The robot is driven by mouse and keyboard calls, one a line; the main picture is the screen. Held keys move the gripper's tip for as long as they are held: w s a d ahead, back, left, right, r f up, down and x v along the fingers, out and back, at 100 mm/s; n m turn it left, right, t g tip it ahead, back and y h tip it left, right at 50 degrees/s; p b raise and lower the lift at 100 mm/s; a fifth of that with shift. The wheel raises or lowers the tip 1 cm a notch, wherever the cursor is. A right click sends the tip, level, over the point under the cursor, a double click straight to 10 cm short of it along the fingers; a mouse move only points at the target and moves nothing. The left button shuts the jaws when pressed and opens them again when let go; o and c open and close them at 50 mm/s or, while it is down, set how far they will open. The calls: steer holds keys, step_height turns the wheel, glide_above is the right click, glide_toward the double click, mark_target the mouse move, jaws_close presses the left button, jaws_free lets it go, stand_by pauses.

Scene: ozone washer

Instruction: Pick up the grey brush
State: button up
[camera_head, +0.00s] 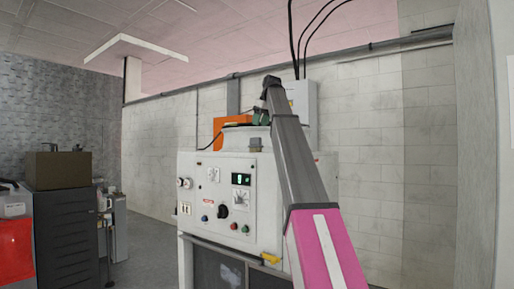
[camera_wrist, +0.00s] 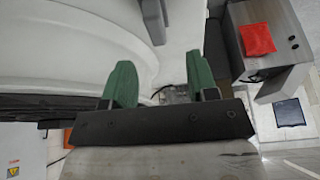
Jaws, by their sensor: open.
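A grey object (camera_wrist: 153,20), probably the grey brush, shows at the top of the wrist view against the white machine surface, partly cut off by the frame edge. In the head view, a small grey piece (camera_head: 256,144) at the machine's top edge may be the same thing; I cannot tell. My gripper (camera_wrist: 157,75) has two green fingers spread apart with nothing between them. The grey object lies beyond the fingertips, apart from them. In the head view my gripper (camera_head: 262,118) is small and partly hidden by the arm, above the machine's top.
The white washer (camera_head: 225,170) has a panel of knobs and a display. An orange box (camera_head: 228,125) stands behind it. A dark drawer cabinet (camera_head: 65,225) and red container (camera_head: 15,250) are at left. A red cloth (camera_wrist: 257,39) lies on a grey unit in the wrist view.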

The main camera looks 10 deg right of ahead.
mark_target(256, 139)
steer(key=x, duration=0.9)
steer(key=shift+w+d+f, duration=0.1)
steer(key=shift+w+d, duration=0.05)
steer(key=shift+w, duration=0.1)
steer(key=c, duration=0.8)
